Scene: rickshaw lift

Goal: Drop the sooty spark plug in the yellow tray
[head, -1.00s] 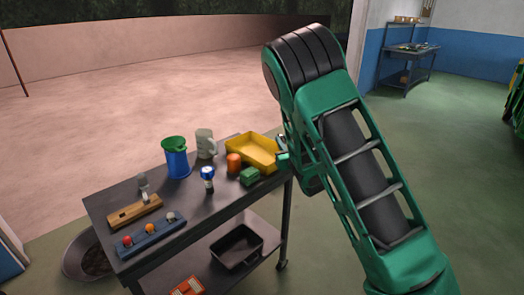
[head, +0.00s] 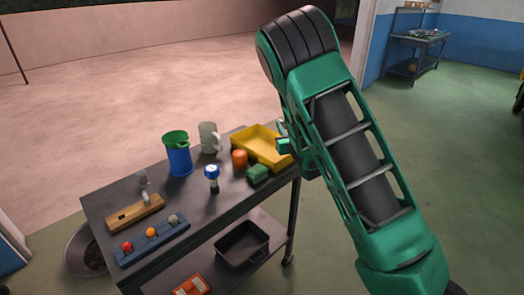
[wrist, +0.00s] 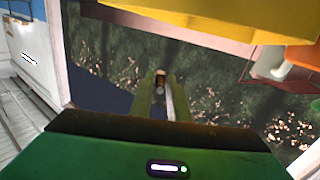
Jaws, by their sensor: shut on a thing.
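The yellow tray (head: 250,148) sits at the far right corner of the table. Its yellow wall (wrist: 215,22) crosses the top of the wrist view. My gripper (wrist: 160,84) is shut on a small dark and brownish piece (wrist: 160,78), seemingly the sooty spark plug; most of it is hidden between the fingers. In the head view my gripper (head: 284,146) shows in part beside my arm, at the tray's right side. I cannot tell there whether it is over the tray. The held piece cannot be made out in the head view.
An orange object (head: 239,159) and a green block (head: 258,173) stand in front of the tray. A grey mug (head: 208,137), a blue cup with green rim (head: 178,157) and a blue-and-white item (head: 212,174) stand left. A black bin (head: 242,244) is on the lower shelf.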

